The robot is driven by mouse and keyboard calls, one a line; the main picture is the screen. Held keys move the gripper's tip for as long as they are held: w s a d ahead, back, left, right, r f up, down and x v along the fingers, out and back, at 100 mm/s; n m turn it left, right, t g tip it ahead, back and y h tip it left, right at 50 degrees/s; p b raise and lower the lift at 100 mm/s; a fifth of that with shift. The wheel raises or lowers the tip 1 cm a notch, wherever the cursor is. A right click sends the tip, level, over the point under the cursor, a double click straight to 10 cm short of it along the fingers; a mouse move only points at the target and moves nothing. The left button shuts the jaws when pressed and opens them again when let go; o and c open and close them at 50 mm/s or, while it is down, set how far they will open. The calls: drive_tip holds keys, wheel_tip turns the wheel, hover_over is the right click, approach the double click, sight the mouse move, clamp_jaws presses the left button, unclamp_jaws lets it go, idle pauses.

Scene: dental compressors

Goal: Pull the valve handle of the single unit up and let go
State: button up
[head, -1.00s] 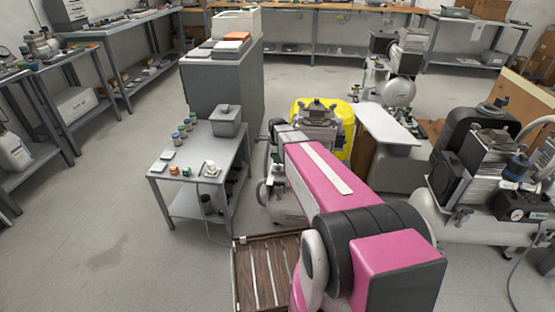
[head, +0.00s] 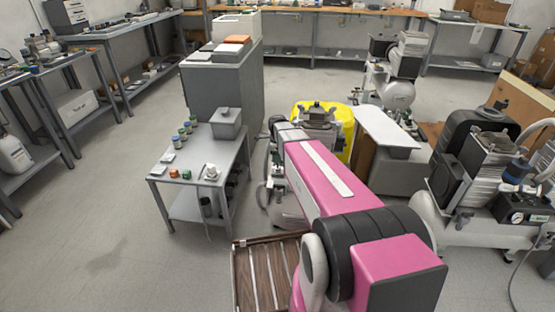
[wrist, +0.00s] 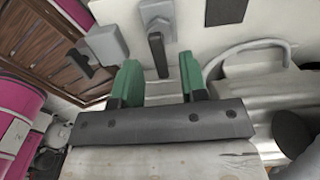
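In the wrist view a black handle (wrist: 157,54) hangs down from a grey metal fitting (wrist: 157,17) on a pale panel; it looks like the valve handle. My gripper (wrist: 160,66) has two green fingers spread apart, with the handle's lower end showing between them. I see no finger touching it, and the depth between them is hard to judge. In the head view the single unit (head: 319,116) is partly seen behind my pink arm, which hides my gripper and the handle there.
A grey box with a black lever (wrist: 103,45) sits left of the handle, and a curved grey pipe (wrist: 245,47) lies to the right. A small grey table (head: 185,165) with jars stands left of the arm. A larger compressor (head: 470,165) stands on the right. Floor at left is clear.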

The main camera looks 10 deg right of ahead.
wheel_tip(320, 180, up, 10)
drive_tip(key=shift+f, duration=0.25)
idle(0.4)
